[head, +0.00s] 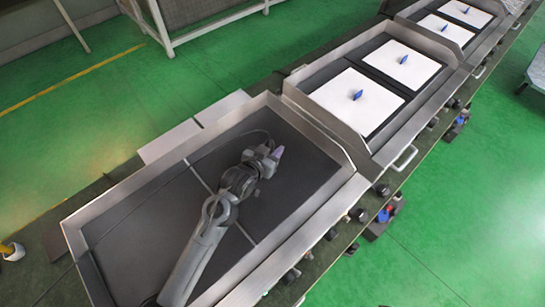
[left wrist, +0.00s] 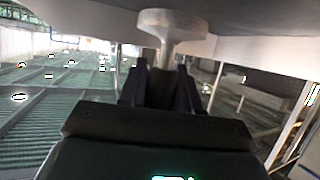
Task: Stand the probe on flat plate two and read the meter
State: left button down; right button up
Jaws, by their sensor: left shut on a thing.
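In the head view my left gripper (head: 271,155) is over the dark flat cooking surface (head: 155,230), near its middle. A light seam (head: 198,177) divides this surface into two plates; no numbers are readable. A small purple part (head: 278,152) shows at the gripper's tip. In the left wrist view the fingers (left wrist: 160,85) are shut on a pale flared piece (left wrist: 170,24), perhaps the probe. Its wide end meets a pale grey surface (left wrist: 260,47) at the top of the picture; I cannot tell whether they touch. I see no meter readout. My right gripper is not in view.
A steel rim (head: 320,205) surrounds the dark surface. A thin dark cable (head: 215,140) runs across it. Neighbouring units at the upper right carry several white squares (head: 340,98) with blue upright pieces (head: 357,95). Knobs (head: 381,189) and a handle (head: 405,158) line the front edge.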

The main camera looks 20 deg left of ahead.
pick_arm(q)
notch_tip(320, 180, down, 4)
jog(key=shift+r+b, duration=0.15)
jog(key=shift+b, duration=0.35)
jog(key=shift+f, duration=0.2)
jog(key=c, duration=0.8)
grip_release()
jog(key=shift+f, duration=0.1)
